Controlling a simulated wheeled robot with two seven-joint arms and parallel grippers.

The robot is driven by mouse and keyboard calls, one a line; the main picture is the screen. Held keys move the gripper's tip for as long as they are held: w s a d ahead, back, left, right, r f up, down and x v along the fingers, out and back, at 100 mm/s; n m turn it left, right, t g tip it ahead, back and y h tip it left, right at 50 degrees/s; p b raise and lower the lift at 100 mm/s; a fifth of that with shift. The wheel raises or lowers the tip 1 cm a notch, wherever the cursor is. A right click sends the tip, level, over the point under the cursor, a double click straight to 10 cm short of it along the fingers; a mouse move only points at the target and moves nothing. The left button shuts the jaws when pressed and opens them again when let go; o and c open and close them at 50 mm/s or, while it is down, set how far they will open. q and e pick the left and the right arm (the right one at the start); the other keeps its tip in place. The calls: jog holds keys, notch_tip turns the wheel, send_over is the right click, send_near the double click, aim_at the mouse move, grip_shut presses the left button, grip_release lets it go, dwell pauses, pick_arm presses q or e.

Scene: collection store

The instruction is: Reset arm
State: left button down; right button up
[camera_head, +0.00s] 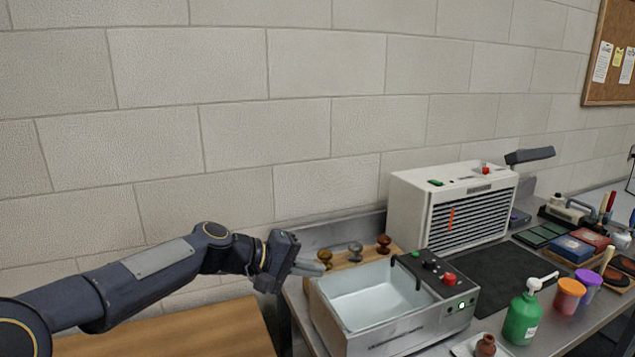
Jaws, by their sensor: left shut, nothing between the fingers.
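My left arm comes in from the lower left and reaches right. My left gripper (308,267) is shut and empty. It is in front of the block wall, by the left end of the metal bench, close to the leftmost of the small knobs on a wooden board. I cannot tell whether it touches that knob. My right gripper is not in view.
A metal basin with a control panel (445,285) stands at the bench's left end. Behind it is a wooden board with brass and grey knobs (355,251). A white louvred unit (410,205), a green pump bottle (521,316) and orange jar (569,296) stand right. A wooden table (190,335) is lower left.

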pick_arm(q)
jog(key=s+a+m+y, duration=0.1)
jog(key=s+a+y, duration=0.1)
jog(key=s+a, duration=0.65)
jog(key=s+a+f+y, duration=0.2)
jog(key=s+a+f, duration=0.1)
jog(key=s, duration=0.5)
jog(key=s+a+f+m+y, duration=0.1)
jog(key=s+a+f, duration=0.3)
jog(key=s, duration=0.5)
jog(key=s+a+f+y, duration=0.3)
jog(key=s+a+f, duration=0.1)
jog(key=s, duration=0.4)
jog(key=shift+s+f+m+t, duration=0.25)
jog(key=shift+f+m+t, duration=0.05)
jog(key=shift+f+t, duration=0.1)
